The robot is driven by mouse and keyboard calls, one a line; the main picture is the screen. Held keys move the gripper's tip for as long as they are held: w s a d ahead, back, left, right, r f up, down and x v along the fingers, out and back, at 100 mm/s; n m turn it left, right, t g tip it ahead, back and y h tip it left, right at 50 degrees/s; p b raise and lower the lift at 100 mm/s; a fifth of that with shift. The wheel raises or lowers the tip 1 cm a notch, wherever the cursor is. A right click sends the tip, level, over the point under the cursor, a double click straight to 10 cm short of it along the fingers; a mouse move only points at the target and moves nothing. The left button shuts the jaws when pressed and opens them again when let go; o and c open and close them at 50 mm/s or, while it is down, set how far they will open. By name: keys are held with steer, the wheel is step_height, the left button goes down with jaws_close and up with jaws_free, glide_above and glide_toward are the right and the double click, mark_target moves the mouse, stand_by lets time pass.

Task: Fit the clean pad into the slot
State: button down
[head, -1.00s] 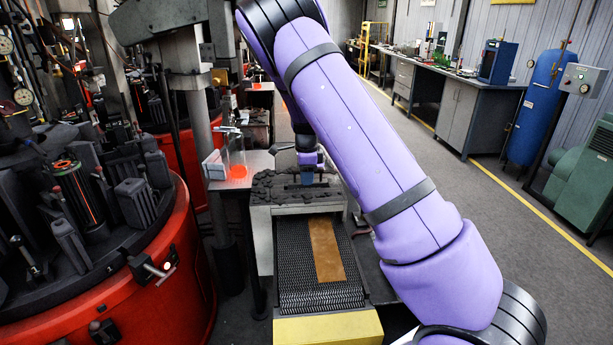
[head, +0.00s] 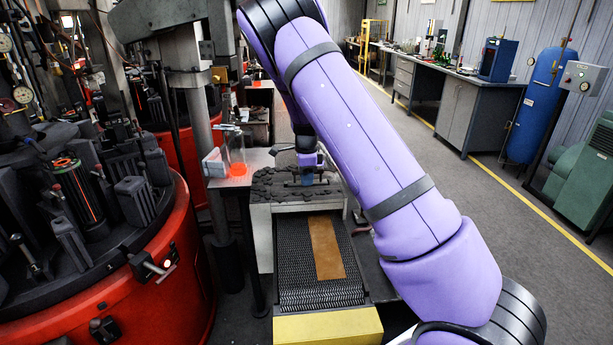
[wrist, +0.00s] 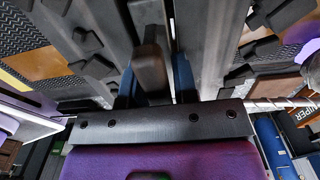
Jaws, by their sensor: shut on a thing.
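My gripper (wrist: 155,82) has blue fingers and is shut on a dark grey-brown block, taken as the pad (wrist: 150,68), which stands up between them in the wrist view. In the head view my gripper (head: 307,178) is low over the far end of the conveyor, at a grey frame (head: 262,215) strewn with dark lumps. Long grey metal bars (wrist: 200,25) lie beyond the pad in the wrist view. I cannot tell which gap is the slot, or whether the pad touches it. The pad is too small to make out in the head view.
A dark mesh belt (head: 290,260) with a brown strip (head: 326,248) runs toward me, ending at a yellow block (head: 325,328). The red rotary mould table (head: 150,300) stands close on the left. A small side table (head: 258,160) stands beside the frame. Open floor lies right.

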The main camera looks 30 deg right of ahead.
steer(key=c, duration=0.8)
jaws_free()
step_height(320, 180, up, 11)
steer(key=shift+f, duration=0.1)
steer(key=shift+s+r, duration=0.35)
steer(key=shift+r, duration=0.05)
steer(key=s+a+r+n+t+y, duration=0.1)
steer(key=s+a+r+n, duration=0.2)
steer(key=s+r+n, duration=0.45)
steer(key=s+a+r+n+t+y, duration=0.1)
steer(key=s+a+r+n, duration=0.3)
steer(key=s+r, duration=0.7)
steer(key=s+a+f+n+t+h, duration=0.1)
steer(key=s+n, duration=1)
steer(key=s, duration=1.1)
steer(key=shift+a+t+h, duration=0.5)
steer(key=shift+a+t, duration=0.6)
